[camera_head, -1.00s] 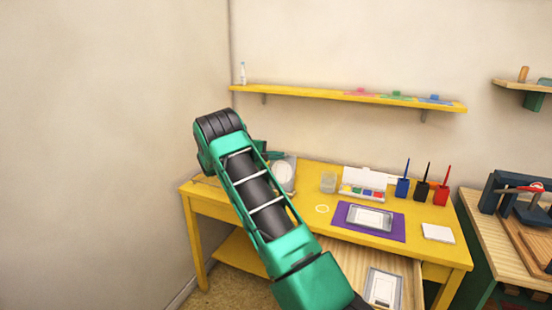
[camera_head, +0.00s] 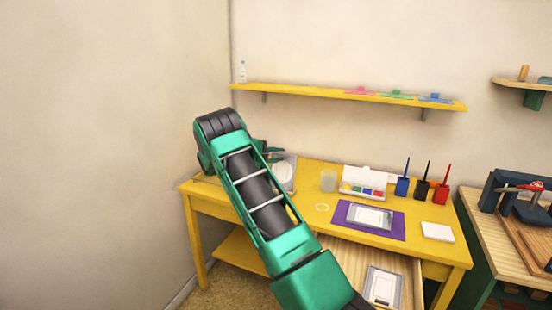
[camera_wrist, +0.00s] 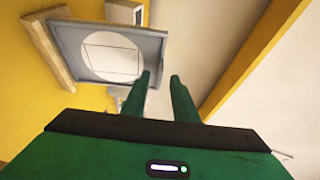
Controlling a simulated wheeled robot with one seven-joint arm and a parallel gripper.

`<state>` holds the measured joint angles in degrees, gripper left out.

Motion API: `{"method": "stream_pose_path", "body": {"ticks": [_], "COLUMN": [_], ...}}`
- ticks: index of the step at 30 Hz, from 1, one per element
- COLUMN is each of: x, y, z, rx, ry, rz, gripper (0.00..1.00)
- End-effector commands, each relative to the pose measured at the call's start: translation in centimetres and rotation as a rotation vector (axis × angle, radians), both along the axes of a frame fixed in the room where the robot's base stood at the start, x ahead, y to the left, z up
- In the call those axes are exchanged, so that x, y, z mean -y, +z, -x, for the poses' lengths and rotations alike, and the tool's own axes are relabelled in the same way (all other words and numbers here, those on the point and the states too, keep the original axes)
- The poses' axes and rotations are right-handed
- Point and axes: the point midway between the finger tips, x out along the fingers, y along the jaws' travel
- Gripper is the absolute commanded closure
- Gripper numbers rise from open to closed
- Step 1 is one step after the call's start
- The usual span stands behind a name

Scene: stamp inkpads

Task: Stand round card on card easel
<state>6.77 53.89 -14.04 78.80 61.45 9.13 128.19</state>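The card easel (camera_wrist: 75,45) shows in the wrist view as a grey panel with a ledge and wooden parts. The white round card (camera_wrist: 112,58), marked with a square outline, lies against the panel's face. In the head view the easel's grey panel (camera_head: 291,161) stands at the table's back left, partly hidden by my arm. My gripper (camera_wrist: 160,76) has its two green fingers apart with nothing seen between them. The left fingertip overlaps the panel's edge beside the card; I cannot tell whether it touches. The gripper is mostly hidden in the head view.
The yellow table (camera_head: 300,205) also holds a glass (camera_head: 328,181), paint box (camera_head: 364,181), purple mat (camera_head: 390,231) with a framed plate, a white pad (camera_head: 437,232) and several brush pots. An open drawer (camera_head: 345,253) juts out in front. A wall shelf (camera_head: 300,93) hangs above.

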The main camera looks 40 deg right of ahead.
Motion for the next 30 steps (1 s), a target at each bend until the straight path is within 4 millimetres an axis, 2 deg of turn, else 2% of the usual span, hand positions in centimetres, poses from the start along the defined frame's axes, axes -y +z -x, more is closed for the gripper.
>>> {"method": "stream_pose_path", "body": {"ticks": [5, 12, 18, 24, 30], "x": [-1.6, -6.0, -8.9, -10.2, -10.4], "y": [0.5, 1.5, 2.3, 2.6, 2.7], "z": [-0.1, -0.3, -0.3, -0.3, -0.3], "rx": [0.001, 0.0, 0.0, 0.0, 0.0], "ry": [0.002, 0.003, 0.002, 0.0, -0.001], "rz": [0.0, 0.0, 0.001, 0.0, 0.0], "gripper": [0.74, 0.74, 0.74, 0.74, 0.74]}}
